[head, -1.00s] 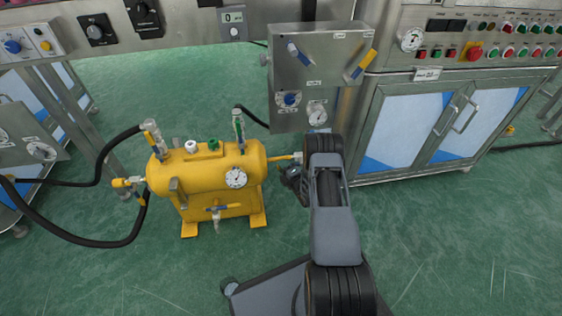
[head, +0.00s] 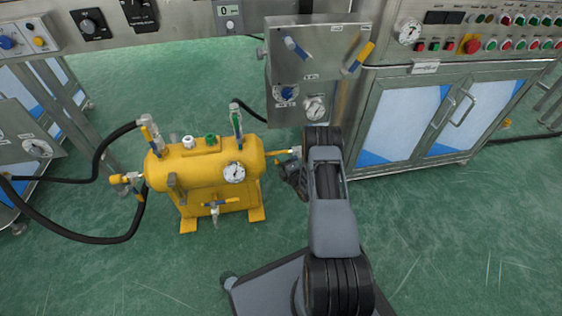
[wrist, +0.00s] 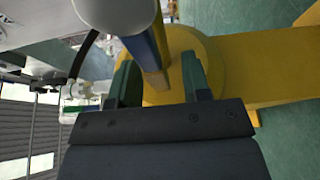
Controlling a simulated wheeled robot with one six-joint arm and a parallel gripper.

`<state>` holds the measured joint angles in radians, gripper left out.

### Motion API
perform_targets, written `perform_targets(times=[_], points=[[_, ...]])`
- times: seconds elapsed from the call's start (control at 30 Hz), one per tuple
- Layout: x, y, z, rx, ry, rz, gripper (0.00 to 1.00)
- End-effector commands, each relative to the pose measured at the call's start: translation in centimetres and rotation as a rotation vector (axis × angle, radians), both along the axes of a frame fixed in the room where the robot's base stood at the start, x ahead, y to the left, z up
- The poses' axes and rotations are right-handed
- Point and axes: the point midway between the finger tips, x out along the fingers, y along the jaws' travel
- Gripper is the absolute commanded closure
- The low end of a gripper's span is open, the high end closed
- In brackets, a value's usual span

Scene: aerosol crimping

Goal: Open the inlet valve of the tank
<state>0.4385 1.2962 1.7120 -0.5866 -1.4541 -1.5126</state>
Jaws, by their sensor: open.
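The yellow tank (head: 190,172) stands on the floor left of my arm. A valve with a yellow handle (head: 283,152) sticks out of its right end. My gripper (head: 291,176) is beside that end, partly hidden by my own arm. In the wrist view my gripper (wrist: 160,80) is open. A blue and yellow lever (wrist: 146,52) lies between its two dark green fingers, with gaps visible at the sides. The tank's round yellow end (wrist: 215,65) is behind the fingers. I cannot tell whether either finger touches the lever.
A steel panel (head: 309,65) with levers and gauges stands behind the tank. A cabinet (head: 410,115) is at the right. A black hose (head: 112,238) runs from the tank's left side. Green floor is clear in front of the tank.

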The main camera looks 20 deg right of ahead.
Motion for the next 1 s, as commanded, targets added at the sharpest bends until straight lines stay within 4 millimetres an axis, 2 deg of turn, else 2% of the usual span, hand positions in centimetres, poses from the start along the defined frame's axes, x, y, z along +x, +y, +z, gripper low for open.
perform_targets(times=[0.4, 0.6, 0.8, 1.0], points=[[-8.0, -1.2, 0.3, 0.003, 0.004, -0.006, 0.56], [-11.0, -1.7, 0.2, 0.001, 0.004, -0.004, 0.56], [-12.6, -1.8, 0.1, 0.000, 0.002, -0.002, 0.56], [-13.0, -1.9, 0.1, 0.001, 0.001, -0.001, 0.56]])
